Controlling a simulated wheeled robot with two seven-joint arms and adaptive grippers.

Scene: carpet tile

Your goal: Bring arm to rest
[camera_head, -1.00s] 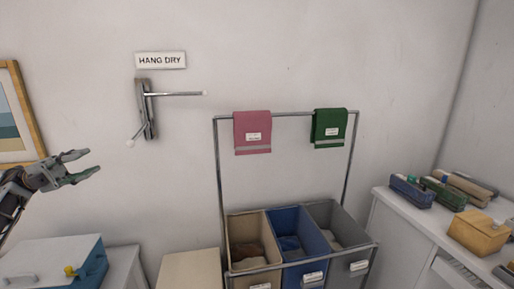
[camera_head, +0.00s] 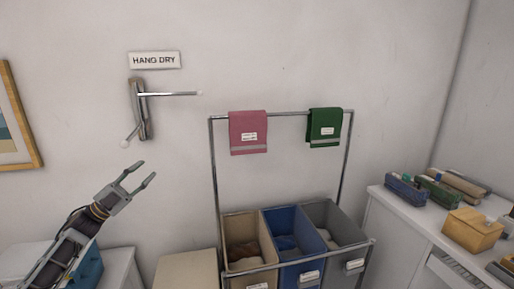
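My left gripper (camera_head: 139,179) shows in the head view at the left, raised in front of the wall and pointing up and to the right. Its two fingers are apart with nothing between them. It is below the metal hang-dry hook (camera_head: 143,108) and apart from it. My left arm (camera_head: 68,250) comes in from the lower left and covers part of a blue and white box. My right gripper is out of the frame.
A rack (camera_head: 213,180) carries a pink towel (camera_head: 248,132) and a green towel (camera_head: 324,127) above beige, blue and grey bins (camera_head: 341,221). A white cabinet (camera_head: 390,225) at right holds several items. A blue box (camera_head: 90,268) sits lower left.

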